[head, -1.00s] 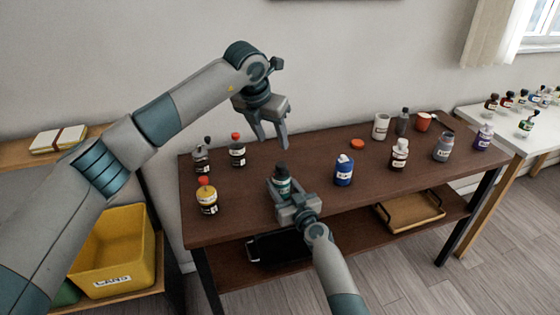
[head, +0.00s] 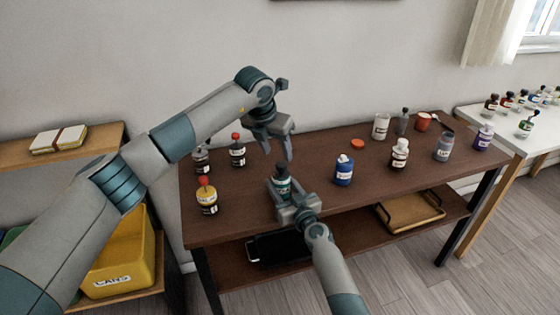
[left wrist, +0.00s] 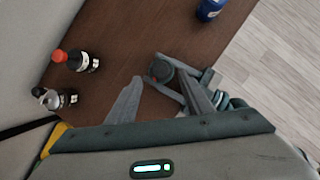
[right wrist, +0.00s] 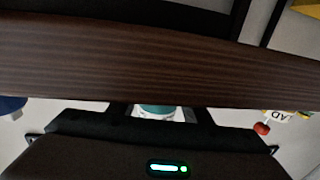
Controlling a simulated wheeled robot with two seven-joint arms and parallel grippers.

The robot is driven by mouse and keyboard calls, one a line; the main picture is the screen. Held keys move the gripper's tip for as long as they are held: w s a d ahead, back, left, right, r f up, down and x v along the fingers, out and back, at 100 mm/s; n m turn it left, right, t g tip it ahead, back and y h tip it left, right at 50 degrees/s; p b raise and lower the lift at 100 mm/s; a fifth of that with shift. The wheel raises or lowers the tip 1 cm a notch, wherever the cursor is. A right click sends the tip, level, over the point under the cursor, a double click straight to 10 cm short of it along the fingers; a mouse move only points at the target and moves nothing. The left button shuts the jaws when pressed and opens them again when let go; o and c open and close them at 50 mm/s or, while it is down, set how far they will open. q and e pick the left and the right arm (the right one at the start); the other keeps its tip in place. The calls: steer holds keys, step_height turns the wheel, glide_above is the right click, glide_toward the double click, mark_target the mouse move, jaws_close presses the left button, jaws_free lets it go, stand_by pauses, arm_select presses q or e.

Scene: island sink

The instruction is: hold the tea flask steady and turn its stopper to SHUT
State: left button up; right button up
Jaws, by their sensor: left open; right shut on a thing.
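The tea flask, a teal bottle with a dark stopper and a pale label (head: 284,186), stands upright near the table's front edge. My right gripper (head: 286,196) is shut around its body from the front. In the right wrist view only a teal and white strip of the flask (right wrist: 157,111) shows between the fingers. My left gripper (head: 279,152) is open and empty, just above the stopper. In the left wrist view the round dark stopper (left wrist: 161,69) lies close to the open fingertips, apparently below them. Any mark on the stopper is too small to read.
The brown table (head: 318,200) is bare between flask and blue bottle.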

mark_target(281, 164)
arm_select(q)
steer(key=shift+x, duration=2.95)
steer(key=shift+r, duration=0.1)
steer(key=c, duration=1.1)
